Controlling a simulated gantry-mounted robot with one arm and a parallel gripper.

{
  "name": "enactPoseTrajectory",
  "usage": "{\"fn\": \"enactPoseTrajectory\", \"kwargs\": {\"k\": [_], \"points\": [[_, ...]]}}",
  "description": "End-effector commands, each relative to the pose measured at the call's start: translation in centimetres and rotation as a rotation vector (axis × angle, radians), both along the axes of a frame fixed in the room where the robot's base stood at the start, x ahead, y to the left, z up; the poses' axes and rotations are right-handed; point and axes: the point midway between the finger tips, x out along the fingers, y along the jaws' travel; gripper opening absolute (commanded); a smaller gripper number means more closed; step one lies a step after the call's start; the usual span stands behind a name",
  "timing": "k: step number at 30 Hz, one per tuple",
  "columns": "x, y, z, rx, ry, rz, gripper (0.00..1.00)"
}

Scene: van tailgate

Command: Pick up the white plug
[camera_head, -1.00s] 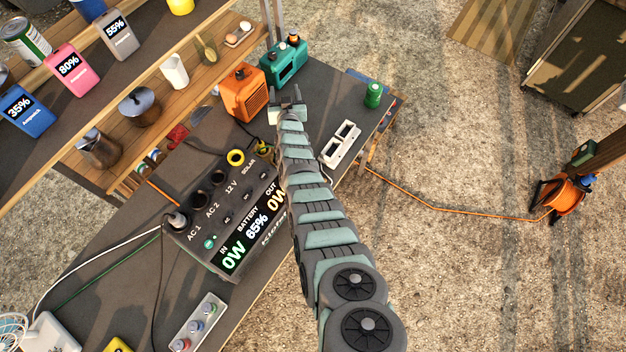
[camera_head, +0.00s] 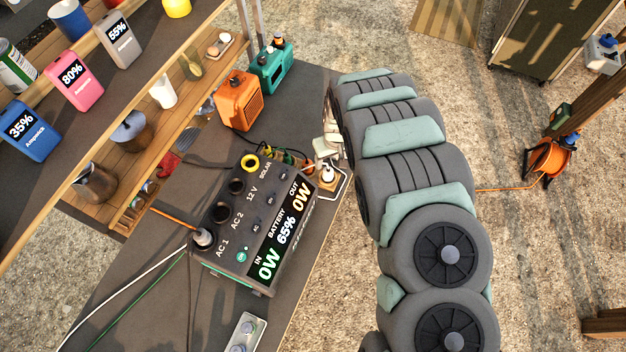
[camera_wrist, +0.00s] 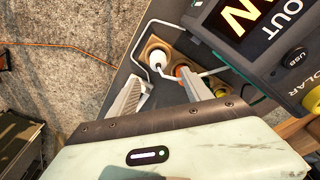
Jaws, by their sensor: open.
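The white plug (camera_wrist: 157,62) stands in a round hole of a tan wooden holder, with a white cable looping from it. It also shows in the head view (camera_head: 327,174) at the right end of the power station. My gripper (camera_wrist: 164,78) is open and empty. In the wrist view its two fingers point toward the holder, with the white plug just beyond the tips, between them and nearer the left finger. In the head view my gripper (camera_head: 325,148) is beside the plug, partly hidden by my arm.
An orange plug (camera_wrist: 181,70) sits right beside the white plug. An orange box (camera_head: 240,100) and a teal box (camera_head: 272,70) stand farther back.

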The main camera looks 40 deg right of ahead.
Motion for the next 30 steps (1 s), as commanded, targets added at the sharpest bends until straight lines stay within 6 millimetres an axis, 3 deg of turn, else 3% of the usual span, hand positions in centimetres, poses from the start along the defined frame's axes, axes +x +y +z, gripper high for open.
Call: {"fn": "enactPoseTrajectory", "kwargs": {"k": [6, 19, 30], "points": [[0.5, 0.1, -3.2, 0.003, -0.002, 0.000, 0.58], [0.9, -0.1, -5.8, -0.002, -0.004, 0.000, 0.58], [1.3, 0.1, -9.7, -0.001, -0.005, 0.000, 0.58]]}}
